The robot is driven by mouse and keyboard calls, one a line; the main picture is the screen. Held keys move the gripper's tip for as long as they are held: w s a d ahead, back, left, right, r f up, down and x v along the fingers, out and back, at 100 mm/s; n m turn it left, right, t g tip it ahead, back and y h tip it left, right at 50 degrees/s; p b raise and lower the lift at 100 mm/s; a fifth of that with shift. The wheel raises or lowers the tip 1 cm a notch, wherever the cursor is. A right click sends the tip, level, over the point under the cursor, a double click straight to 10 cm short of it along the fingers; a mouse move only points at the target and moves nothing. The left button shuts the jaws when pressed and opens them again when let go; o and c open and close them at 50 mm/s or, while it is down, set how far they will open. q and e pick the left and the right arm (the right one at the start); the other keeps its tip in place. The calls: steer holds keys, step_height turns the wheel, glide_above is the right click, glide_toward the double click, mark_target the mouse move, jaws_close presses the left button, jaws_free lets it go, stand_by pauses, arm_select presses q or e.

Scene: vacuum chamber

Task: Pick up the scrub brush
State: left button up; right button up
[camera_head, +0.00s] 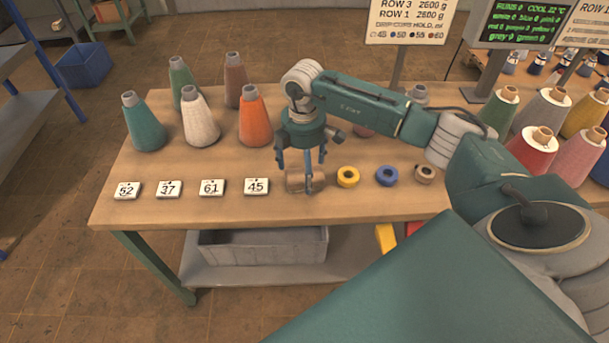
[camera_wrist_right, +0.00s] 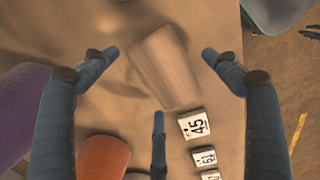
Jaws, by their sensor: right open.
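The scrub brush appears as a brown wooden block (camera_head: 293,183) on the table, right of the number card 45. In the right wrist view its plain wooden top (camera_wrist_right: 165,65) shows; no bristles can be made out. My right gripper (camera_head: 300,174) points down over the block, its fingers spread. In the right wrist view the open fingers (camera_wrist_right: 159,75) surround the block with gaps on the sides. The fingers partly hide the block in the head view. My left gripper is not in view.
Number cards, including card 45 (camera_head: 256,186), lie left of the block. A yellow ring (camera_head: 348,177), a blue ring (camera_head: 387,176) and a brown ring (camera_head: 424,174) lie right. Several yarn cones, including an orange one (camera_head: 255,118), stand behind. The table's front edge (camera_head: 220,225) is clear.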

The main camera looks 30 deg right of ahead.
mark_target(304, 170)
steer(key=shift+f, duration=0.65)
steer(key=c, duration=1.3)
steer(key=shift+r, duration=0.1)
step_height(304, 170, up, 20)
steer(key=b, duration=0.1)
steer(key=shift+b, duration=0.4)
